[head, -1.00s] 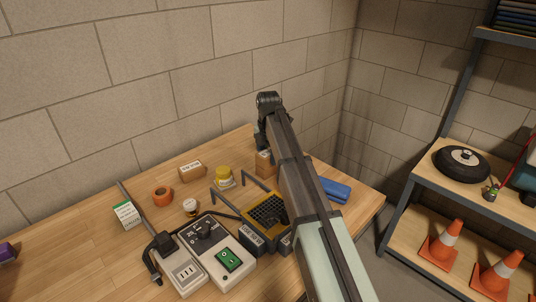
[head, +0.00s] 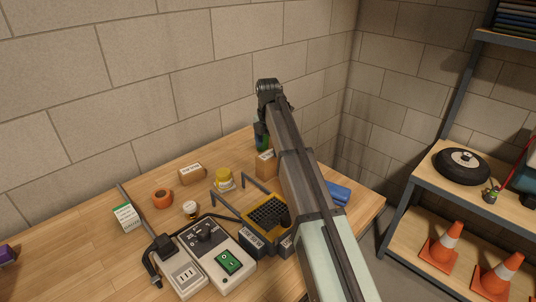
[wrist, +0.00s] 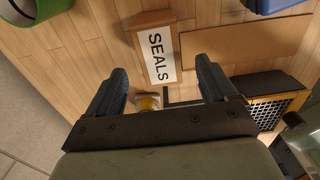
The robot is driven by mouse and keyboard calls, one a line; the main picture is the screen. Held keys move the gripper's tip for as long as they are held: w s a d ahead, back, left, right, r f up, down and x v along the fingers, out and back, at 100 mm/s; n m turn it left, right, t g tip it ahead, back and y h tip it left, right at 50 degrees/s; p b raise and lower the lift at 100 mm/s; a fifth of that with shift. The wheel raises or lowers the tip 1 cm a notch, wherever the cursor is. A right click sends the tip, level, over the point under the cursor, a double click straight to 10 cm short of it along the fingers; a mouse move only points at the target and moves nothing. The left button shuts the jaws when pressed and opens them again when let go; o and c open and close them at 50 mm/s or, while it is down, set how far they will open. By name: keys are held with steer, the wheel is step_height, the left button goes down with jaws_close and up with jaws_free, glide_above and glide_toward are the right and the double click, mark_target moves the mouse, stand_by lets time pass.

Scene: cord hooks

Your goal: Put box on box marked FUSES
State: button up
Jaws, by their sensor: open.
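In the wrist view, a cardboard box with a white label reading SEALS (wrist: 157,52) lies beyond my open gripper (wrist: 160,80). Its fingers are apart, with nothing held between them. In the head view, a cardboard box (head: 266,163) stands beside my arm, probably this same box. Another small cardboard box with a white label (head: 192,174) stands further left, its lettering too small to read. A white and green box (head: 126,217) is at the left. I cannot read FUSES on any box.
A yellow-lidded jar (head: 223,179), an orange pot (head: 162,198) and a yellow-and-black tray (head: 266,212) share the bench. A grey switch unit (head: 217,255) lies in front. A green container (wrist: 40,8) is near my gripper, and a blue item (head: 338,191) is right of my arm.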

mark_target(268, 154)
step_height(268, 154, up, 7)
stand_by(0.3)
